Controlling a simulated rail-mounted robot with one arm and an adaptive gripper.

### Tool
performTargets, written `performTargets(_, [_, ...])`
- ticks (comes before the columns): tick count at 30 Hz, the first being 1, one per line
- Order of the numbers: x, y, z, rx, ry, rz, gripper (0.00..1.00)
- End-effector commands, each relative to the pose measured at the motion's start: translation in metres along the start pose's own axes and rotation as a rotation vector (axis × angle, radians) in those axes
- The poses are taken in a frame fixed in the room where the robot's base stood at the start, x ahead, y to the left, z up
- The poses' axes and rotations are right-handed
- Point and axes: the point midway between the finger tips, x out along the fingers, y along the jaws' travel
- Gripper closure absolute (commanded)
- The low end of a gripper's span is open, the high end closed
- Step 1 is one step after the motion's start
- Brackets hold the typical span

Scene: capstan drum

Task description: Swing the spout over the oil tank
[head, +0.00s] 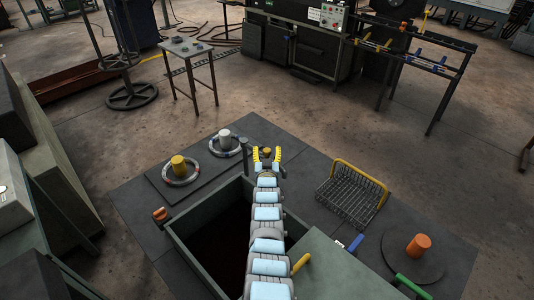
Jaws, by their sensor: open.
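My arm reaches away from me over the right part of an open dark tank (178,243), which I take for the oil tank; its inside looks dark brown. My gripper (266,156) is open, its two yellow fingers apart just beyond the tank's far rim. A small brownish-gold knob shows between the fingers; I cannot tell whether they touch it. A dark upright post (243,148) stands just left of my gripper. I cannot clearly make out the spout; my arm and gripper hide part of that area.
On the dark bench, a yellow peg (178,166) and a grey peg (225,139) stand in rings. An orange knob (160,214) is by the tank's left side. At right are a wire basket (349,196), an orange cylinder (418,245), and blue (356,242) and green (412,287) handles.

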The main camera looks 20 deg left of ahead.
Motion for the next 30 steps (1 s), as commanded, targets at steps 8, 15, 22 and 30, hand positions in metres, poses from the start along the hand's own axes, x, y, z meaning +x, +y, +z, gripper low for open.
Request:
performTargets(8, [0.0032, 0.0004, -0.0005, 0.001, 0.001, 0.002, 0.40])
performTargets(15, [0.0031, 0.0004, -0.0007, 0.001, 0.001, 0.002, 0.54])
performTargets(22, [0.0031, 0.0004, -0.0008, 0.001, 0.001, 0.002, 1.00])
performTargets(30, [0.0024, 0.0012, -0.0012, 0.002, 0.002, 0.007, 1.00])
